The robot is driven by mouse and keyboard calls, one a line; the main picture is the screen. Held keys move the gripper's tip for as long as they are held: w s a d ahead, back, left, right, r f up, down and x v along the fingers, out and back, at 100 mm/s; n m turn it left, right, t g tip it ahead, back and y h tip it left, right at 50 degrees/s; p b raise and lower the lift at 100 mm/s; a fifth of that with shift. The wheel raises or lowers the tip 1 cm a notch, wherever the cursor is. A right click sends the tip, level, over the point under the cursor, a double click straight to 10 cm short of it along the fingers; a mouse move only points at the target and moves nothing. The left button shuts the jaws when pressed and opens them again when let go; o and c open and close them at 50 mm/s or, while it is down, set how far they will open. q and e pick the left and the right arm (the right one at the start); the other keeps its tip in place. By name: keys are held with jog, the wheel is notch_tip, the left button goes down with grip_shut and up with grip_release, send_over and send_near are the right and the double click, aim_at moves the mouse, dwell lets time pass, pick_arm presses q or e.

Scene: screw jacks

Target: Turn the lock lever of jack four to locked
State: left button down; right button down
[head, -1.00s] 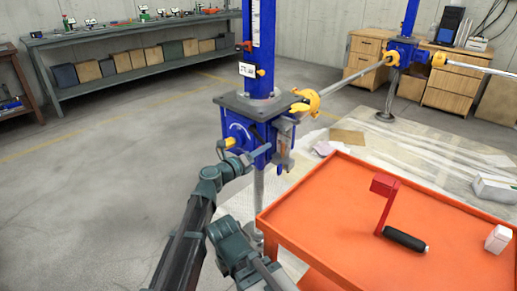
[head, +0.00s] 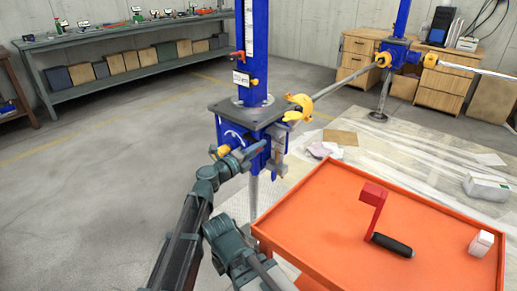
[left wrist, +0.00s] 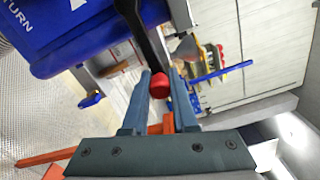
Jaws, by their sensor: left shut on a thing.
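The jack (head: 231,130) in front of me has a blue housing under a dark plate and a tall blue column. The writing on its white label (head: 241,79) is too small to read. The lock lever (left wrist: 150,40) is a dark bar with a red tip (left wrist: 160,88) in the left wrist view. My left gripper (left wrist: 165,84) is shut on the lever near that red tip. In the head view my left gripper (head: 250,151) is at the front of the housing, beside a yellow knob (head: 224,150), and hides the lever there.
An orange cart (head: 330,225) stands close on the right, with a red crank with a black grip (head: 374,205) and a white box (head: 481,243) on it. A yellow coupling (head: 299,107) and shaft lead to another blue jack (head: 394,52). The floor to the left is clear.

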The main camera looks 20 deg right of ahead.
pick_arm(q)
jog(key=shift+w+r, duration=0.1)
jog(key=shift+w, duration=0.05)
jog(key=c, duration=0.7)
grip_release()
jog(key=v, duration=1.4)
